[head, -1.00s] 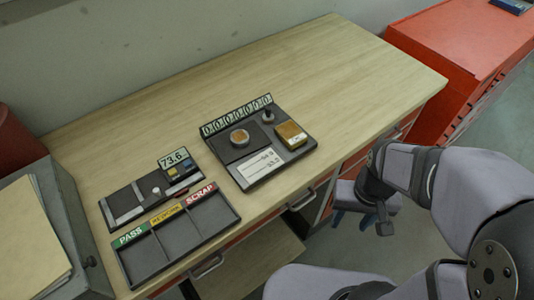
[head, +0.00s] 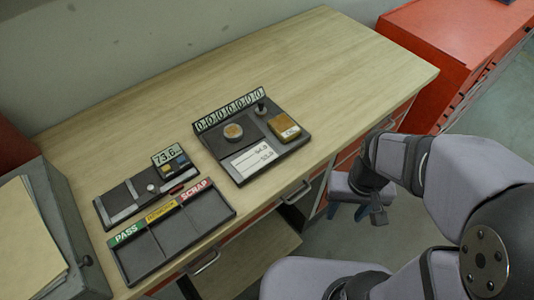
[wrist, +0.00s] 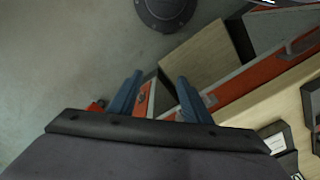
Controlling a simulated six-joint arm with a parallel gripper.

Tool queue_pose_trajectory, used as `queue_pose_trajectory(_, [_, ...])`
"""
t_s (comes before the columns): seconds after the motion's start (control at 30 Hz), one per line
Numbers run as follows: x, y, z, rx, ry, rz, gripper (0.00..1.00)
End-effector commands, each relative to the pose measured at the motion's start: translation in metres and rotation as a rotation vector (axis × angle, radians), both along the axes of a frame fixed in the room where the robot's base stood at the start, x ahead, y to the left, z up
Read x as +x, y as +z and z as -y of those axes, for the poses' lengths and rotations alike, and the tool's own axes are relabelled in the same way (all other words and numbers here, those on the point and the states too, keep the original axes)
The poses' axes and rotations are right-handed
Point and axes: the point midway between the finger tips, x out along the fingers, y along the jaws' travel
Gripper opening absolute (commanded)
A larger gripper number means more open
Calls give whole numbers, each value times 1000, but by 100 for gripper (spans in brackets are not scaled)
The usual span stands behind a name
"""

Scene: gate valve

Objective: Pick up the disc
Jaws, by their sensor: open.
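The disc (head: 233,131) is round, with an orange-tan top and a pale rim. It sits on the left part of the dark gauge stand (head: 272,155) on the wooden bench, in the head view. My gripper (head: 377,217) hangs off the bench's front edge, well to the right of the disc and lower in the picture. In the wrist view my gripper (wrist: 158,95) shows two blue fingers spread apart with nothing between them. The disc cannot be made out in the wrist view.
A tan block (head: 284,127) and a small dark knob (head: 261,107) are on the stand near the disc. A tray (head: 174,237) labelled PASS, REWORK and SCRAP and a panel reading 73.6 (head: 168,156) lie left. The bench's back right (head: 330,60) is clear.

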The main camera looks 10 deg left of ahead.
Motion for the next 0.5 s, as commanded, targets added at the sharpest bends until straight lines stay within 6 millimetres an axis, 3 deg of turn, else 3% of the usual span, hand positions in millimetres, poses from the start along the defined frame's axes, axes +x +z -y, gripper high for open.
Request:
queue_pose_trajectory(0.3, [0,0,0,0,0,0,44])
queue_pose_trajectory(0.33, [0,0,0,0,0,0,47])
queue_pose_trajectory(0.4, [0,0,0,0,0,0,63])
queue_pose_trajectory(0.5, [0,0,0,0,0,0,63])
